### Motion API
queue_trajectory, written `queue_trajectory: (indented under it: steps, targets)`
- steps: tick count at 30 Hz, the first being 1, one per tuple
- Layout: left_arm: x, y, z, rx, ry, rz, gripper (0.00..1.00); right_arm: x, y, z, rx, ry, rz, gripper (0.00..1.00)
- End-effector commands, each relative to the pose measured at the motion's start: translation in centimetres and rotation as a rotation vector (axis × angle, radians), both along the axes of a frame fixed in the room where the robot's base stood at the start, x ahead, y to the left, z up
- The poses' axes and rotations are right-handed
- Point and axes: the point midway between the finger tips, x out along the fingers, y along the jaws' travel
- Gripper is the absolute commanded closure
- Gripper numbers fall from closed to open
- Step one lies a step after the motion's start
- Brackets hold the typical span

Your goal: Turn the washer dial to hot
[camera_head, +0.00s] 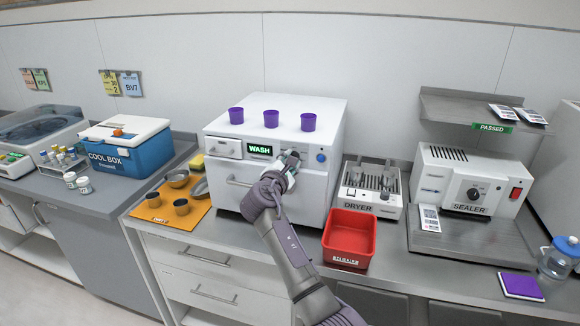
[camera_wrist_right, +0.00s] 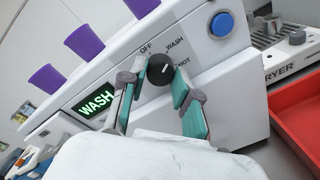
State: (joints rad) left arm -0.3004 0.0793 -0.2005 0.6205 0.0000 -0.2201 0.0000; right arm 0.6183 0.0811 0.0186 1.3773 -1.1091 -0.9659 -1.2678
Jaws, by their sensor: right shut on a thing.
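The white washer (camera_head: 318,190) stands on the counter, its green display (camera_head: 260,149) reading WASH. In the wrist view, its round black dial (camera_wrist_right: 160,68) sits on the front panel among the labels OFF, WASH and HOT. A small white mark shows on the dial; which label it points at is hard to tell. My right gripper (camera_wrist_right: 160,82) has its two teal-padded fingers on either side of the dial, shut on it. In the head view the right gripper (camera_head: 290,166) covers the dial. My left gripper is not in view.
Purple cups (camera_head: 271,118) stand on the washer top. A blue button (camera_wrist_right: 222,24) is right of the dial. A red bin (camera_head: 349,232) and dryer (camera_head: 372,188) stand close to the right. An orange mat (camera_head: 166,219) with cups and bowls lies to the left.

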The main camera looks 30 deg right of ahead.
Motion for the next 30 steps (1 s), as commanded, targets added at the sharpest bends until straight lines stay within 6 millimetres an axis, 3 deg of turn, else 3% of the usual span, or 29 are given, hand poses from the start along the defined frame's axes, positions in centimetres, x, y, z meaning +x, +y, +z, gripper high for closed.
queue_trajectory:
  steps: [30]
  targets:
    - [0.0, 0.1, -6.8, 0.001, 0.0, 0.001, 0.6, -0.1, 0.0, -0.3, 0.592, -0.69, 0.0, 1.0]
